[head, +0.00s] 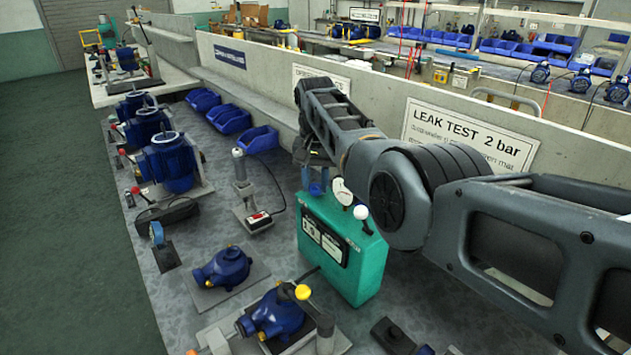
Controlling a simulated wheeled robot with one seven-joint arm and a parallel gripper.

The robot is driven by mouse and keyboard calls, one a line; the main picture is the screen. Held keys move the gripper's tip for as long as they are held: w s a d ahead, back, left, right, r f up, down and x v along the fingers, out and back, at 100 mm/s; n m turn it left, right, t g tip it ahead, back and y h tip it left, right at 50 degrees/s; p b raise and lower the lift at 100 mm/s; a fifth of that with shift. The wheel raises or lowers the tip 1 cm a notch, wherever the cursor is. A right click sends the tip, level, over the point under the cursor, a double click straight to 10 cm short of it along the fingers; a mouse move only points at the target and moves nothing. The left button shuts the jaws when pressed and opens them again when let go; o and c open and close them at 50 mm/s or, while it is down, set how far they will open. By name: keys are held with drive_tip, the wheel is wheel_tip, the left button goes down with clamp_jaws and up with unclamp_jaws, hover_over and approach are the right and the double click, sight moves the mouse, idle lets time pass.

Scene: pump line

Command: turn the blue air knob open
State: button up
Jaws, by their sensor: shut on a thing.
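A green leak-test box (371,262) stands on the bench, with dials on its front. The blue air knob (316,189) is at the box's top left corner, partly hidden by my gripper. My gripper (316,176) reaches down from above and is shut on the blue knob. The fingers are small and dark here, and my arm hides part of the area behind them. How far the knob is turned cannot be told.
A round white gauge (342,191) and a white ball-topped lever (361,213) stand close right of the knob. A grey post tool (240,170) and blue bins (259,139) are to the left. Blue pumps (222,267) sit in front. A low wall (385,105) runs behind.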

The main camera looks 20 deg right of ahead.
sight(315, 186)
drive_tip(key=shift+r, duration=0.1)
drive_tip(key=o, duration=1)
drive_tip(key=shift+o, duration=0.2)
wheel_tip(315, 186, up, 8)
drive_tip(key=shift+f+b, duration=0.15)
drive_tip(key=shift+b, duration=0.15)
